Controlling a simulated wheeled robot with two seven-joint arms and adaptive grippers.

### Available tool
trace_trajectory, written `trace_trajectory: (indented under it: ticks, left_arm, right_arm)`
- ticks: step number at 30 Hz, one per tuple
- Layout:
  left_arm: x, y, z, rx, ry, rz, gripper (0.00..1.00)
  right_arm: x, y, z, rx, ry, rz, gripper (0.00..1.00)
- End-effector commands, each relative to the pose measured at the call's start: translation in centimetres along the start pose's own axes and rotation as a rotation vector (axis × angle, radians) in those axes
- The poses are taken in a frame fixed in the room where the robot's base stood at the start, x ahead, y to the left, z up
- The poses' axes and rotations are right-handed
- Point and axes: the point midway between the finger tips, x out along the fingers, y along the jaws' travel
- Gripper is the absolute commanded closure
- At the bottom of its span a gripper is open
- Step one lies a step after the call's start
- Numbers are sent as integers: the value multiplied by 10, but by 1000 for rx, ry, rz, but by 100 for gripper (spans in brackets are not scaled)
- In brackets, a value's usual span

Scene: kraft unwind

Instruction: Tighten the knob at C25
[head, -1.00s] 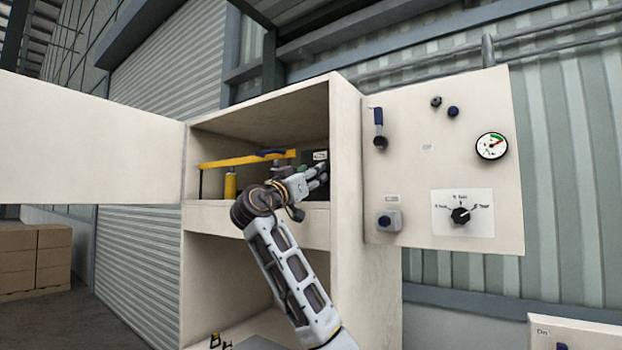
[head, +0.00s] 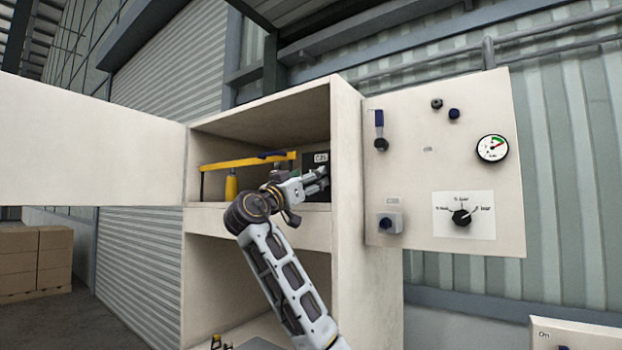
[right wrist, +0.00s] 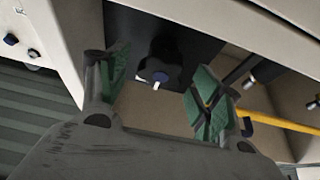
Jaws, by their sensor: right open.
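A small label that appears to read C25 (head: 321,157) is on a dark plate (head: 310,160) at the right end of the cabinet's upper shelf. My right gripper (head: 318,181) reaches into the upper compartment just below the label, hiding the knob in the head view. In the wrist view its green-padded fingers (right wrist: 160,85) are open, apart on either side of the knob, with no contact visible. My left gripper is out of view.
A yellow bar tool (head: 240,164) and a yellow cylinder (head: 231,184) stand left of my gripper on the shelf (head: 210,214). The cabinet's side wall (head: 345,160) is close on the right. A panel (head: 440,180) with a gauge and several controls is beyond it.

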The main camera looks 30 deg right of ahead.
Motion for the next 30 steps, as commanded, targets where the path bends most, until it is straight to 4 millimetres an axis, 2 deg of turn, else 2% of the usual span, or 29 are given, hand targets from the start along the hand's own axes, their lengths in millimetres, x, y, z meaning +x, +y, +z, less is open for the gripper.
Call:
trace_trajectory:
  ticks: [18,24,30]
  left_arm:
    - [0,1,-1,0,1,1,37]
    - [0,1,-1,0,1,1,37]
    - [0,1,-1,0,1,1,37]
  right_arm:
    - [-86,-1,0,1,0,-2,34]
    - [-101,0,0,1,1,-2,34]
    - [-103,0,0,0,1,0,34]
